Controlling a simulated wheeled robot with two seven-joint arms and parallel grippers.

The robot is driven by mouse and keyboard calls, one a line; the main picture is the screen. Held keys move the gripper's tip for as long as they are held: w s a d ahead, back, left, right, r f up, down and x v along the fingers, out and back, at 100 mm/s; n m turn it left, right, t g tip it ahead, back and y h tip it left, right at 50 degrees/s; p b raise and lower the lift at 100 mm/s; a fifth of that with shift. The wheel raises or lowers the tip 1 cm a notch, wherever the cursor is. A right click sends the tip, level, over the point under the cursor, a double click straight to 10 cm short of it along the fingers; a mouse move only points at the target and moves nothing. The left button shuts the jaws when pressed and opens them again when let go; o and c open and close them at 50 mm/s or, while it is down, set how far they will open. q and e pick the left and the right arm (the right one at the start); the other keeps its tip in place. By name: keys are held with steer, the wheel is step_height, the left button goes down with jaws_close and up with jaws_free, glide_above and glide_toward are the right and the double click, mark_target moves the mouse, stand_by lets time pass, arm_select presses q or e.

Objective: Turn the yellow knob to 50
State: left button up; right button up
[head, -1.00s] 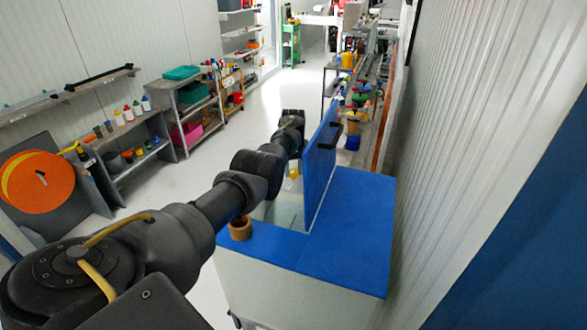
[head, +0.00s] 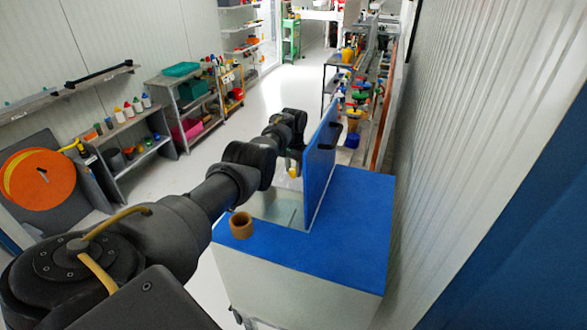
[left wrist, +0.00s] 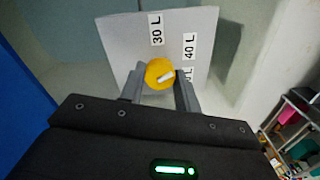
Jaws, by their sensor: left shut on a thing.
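The yellow knob (left wrist: 158,72) sits on a light grey panel (left wrist: 120,40) in the left wrist view. The 30 L label (left wrist: 156,30) is above the knob. My left gripper (left wrist: 160,75) has a finger on each side of the knob and is shut on it. In the head view, the yellow knob (head: 293,172) shows small below my left wrist, beside the blue upright board. My right gripper is not in view.
A blue-topped cart (head: 345,235) carries the blue upright board (head: 320,150) and a brown ring-shaped pot (head: 241,226). Shelves with bottles (head: 130,108) stand along the left wall. A corrugated wall (head: 470,130) is close on the right. The floor behind the cart is open.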

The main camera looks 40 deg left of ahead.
arm_select(q)
steer(key=m, duration=0.2)
steer(key=shift+m+b, duration=0.35)
steer(key=shift+m, duration=0.05)
steer(key=m+b, duration=0.1)
steer(key=m, duration=0.1)
steer(key=shift+m, duration=0.4)
steer(key=m+b, duration=0.1)
steer(key=m, duration=0.3)
steer(key=shift+b, duration=0.4)
steer(key=shift+w+m, duration=0.1)
steer(key=shift+m, duration=0.7)
steer(key=shift+r+b, duration=0.1)
steer(key=shift+b, duration=0.2)
steer(key=o, duration=1)
